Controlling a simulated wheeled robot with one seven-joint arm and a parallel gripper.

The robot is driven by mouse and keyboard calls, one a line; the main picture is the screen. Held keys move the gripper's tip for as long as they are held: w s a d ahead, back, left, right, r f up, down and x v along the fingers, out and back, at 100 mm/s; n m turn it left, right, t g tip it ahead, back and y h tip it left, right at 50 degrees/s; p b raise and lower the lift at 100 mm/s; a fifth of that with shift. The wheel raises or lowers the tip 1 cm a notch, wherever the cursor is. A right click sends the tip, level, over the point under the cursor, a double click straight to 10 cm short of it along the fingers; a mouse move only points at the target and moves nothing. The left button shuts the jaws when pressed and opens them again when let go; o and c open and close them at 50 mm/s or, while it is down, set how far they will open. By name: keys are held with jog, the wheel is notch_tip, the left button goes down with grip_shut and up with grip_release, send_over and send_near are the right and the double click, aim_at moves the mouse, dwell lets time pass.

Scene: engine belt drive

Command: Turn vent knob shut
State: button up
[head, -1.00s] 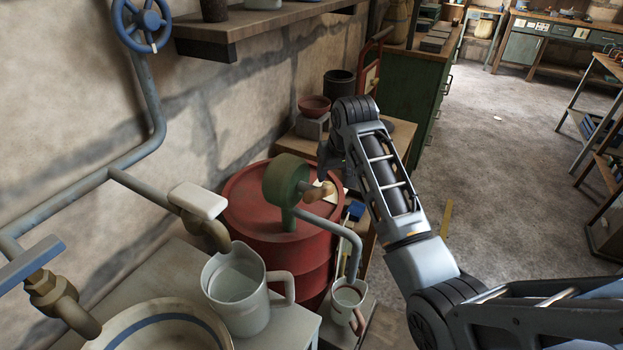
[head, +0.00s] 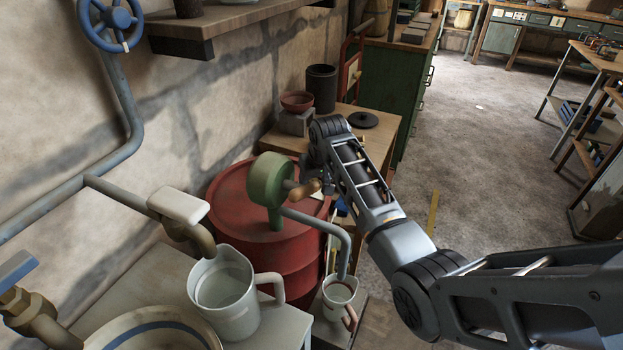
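A red drum (head: 231,197) stands by the wall with a green rotary pump (head: 268,184) on its top. The pump has a wooden crank handle (head: 305,188) and a grey spout pipe (head: 322,224) that curves down into a small jug (head: 338,292). I cannot make out a vent knob on the drum; the pump and my arm cover part of the drum's top. My gripper (head: 309,168) points down beside the pump, at the drum's far right side, close behind the crank handle. Its fingers are small and partly hidden, so their opening does not show.
A wooden table (head: 386,118) behind the drum carries a dark round lid (head: 363,120), a black canister (head: 321,88) and a reddish bowl (head: 297,101). A large grey jug (head: 224,292) stands front left. A blue valve wheel (head: 110,24) is on the wall pipe. The floor at right is open.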

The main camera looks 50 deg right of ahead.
jog(key=c, duration=1)
jog(key=shift+c, duration=0.2)
jog(key=shift+n, duration=0.3)
jog(key=n+y+p, duration=0.1)
jog(key=n+p, duration=0.1)
jog(key=n, duration=0.1)
jog(key=shift+d+r+n+y, duration=0.1)
jog(key=shift+n+y, duration=0.2)
jog(key=n+y, duration=0.1)
jog(key=n, duration=0.3)
jog(key=shift+n+y, duration=0.3)
jog(key=shift+y, duration=0.1)
jog(key=n+y+b, duration=0.1)
jog(key=n, duration=0.1)
jog(key=n+g+y+b, duration=0.1)
jog(key=n, duration=0.2)
jog(key=shift+w+d+f, duration=0.15)
jog(key=shift+f, duration=0.05)
jog(key=shift+n+g+y+b, duration=0.5)
jog(key=shift+n+b, duration=0.7)
jog(key=shift+n, duration=0.8)
